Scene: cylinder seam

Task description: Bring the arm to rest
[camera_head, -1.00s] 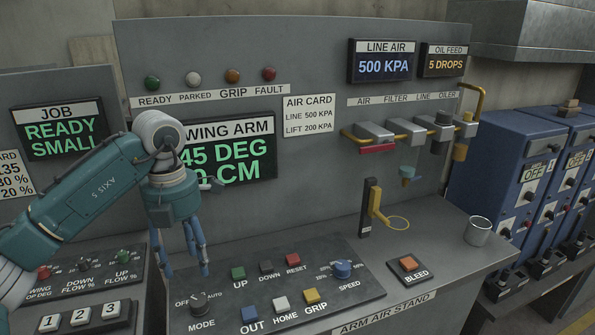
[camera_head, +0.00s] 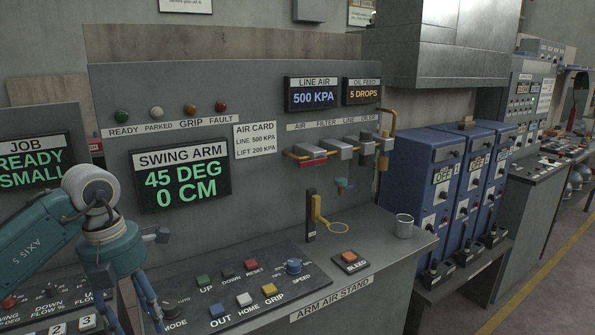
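The swing arm display (camera_head: 181,173) on the grey back panel reads 45 DEG and 0 CM. Above it are the green READY lamp (camera_head: 122,116), white PARKED lamp (camera_head: 157,113), orange GRIP lamp (camera_head: 190,108) and red FAULT lamp (camera_head: 221,106). The sloped console holds a white HOME button (camera_head: 243,299), blue OUT (camera_head: 217,311), orange GRIP (camera_head: 270,288), green UP (camera_head: 203,281), dark DOWN (camera_head: 228,273) and red RESET (camera_head: 251,264). My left gripper (camera_head: 130,306) points down, fingers apart and empty, left of these buttons, partly covering the MODE knob area. My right gripper is out of view.
The LINE AIR display (camera_head: 312,94) reads 500 KPA. A yellow-ringed stand (camera_head: 316,222), orange BLEED button (camera_head: 349,256) and metal cup (camera_head: 403,226) are on the bench. Blue cabinets (camera_head: 433,180) stand to the right, beside open floor (camera_head: 535,285).

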